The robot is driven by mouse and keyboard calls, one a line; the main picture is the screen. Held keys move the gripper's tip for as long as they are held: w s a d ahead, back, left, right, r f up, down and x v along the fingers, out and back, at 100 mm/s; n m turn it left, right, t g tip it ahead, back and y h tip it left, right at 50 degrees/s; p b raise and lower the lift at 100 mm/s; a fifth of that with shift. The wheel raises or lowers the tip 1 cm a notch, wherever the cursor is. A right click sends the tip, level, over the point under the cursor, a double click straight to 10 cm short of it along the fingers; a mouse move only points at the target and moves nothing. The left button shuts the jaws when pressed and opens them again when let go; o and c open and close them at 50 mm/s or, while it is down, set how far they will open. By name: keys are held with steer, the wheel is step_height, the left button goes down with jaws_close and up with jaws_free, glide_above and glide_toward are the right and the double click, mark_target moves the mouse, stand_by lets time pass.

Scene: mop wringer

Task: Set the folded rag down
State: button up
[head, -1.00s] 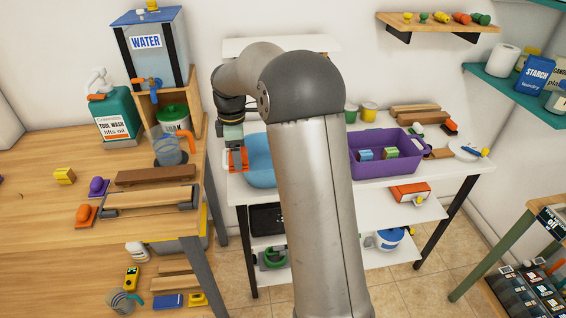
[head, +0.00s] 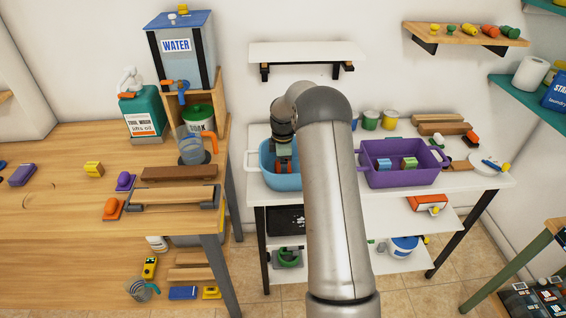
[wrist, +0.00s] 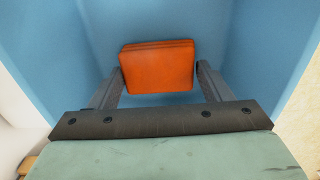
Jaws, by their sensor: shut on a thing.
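The folded rag is an orange, square, layered piece (wrist: 158,68) in the wrist view. My gripper (wrist: 160,84) is shut on it, one dark finger at each side. In the head view my gripper (head: 284,163) points down into the light blue basin (head: 282,182) on the white table. Blue walls and floor surround the rag in the wrist view. I cannot tell whether the rag touches the basin floor. My arm hides the basin's right side in the head view.
A purple tub (head: 402,178) with small blocks stands right of the basin. A wooden bench (head: 75,225) with a water tank (head: 183,55) is at left. A white wall shelf (head: 307,53) hangs above the basin. Several small cups stand behind my arm.

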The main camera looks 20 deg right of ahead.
steer(key=shift+f, duration=0.3)
steer(key=o, duration=1)
steer(key=shift+c, duration=0.2)
step_height(320, 180, up, 12)
steer(key=b, duration=0.2)
steer(key=s+a+r+m, duration=0.2)
steer(key=s+a+r, duration=0.2)
steer(key=s+a, duration=0.15)
steer(key=s+a+r+m, duration=0.3)
steer(key=s+a+m, duration=0.1)
steer(key=s+a, duration=0.4)
steer(key=s+a+f+m, duration=0.2)
steer(key=s+m, duration=0.1)
steer(key=s, duration=0.9)
steer(key=s+a+f+m, duration=0.2)
steer(key=s+a+m, duration=0.1)
steer(key=s, duration=0.9)
steer(key=shift+s+a+f+m+t, duration=0.15)
steer(key=shift+s+f+m+t, duration=0.2)
steer(key=shift+m, duration=0.45)
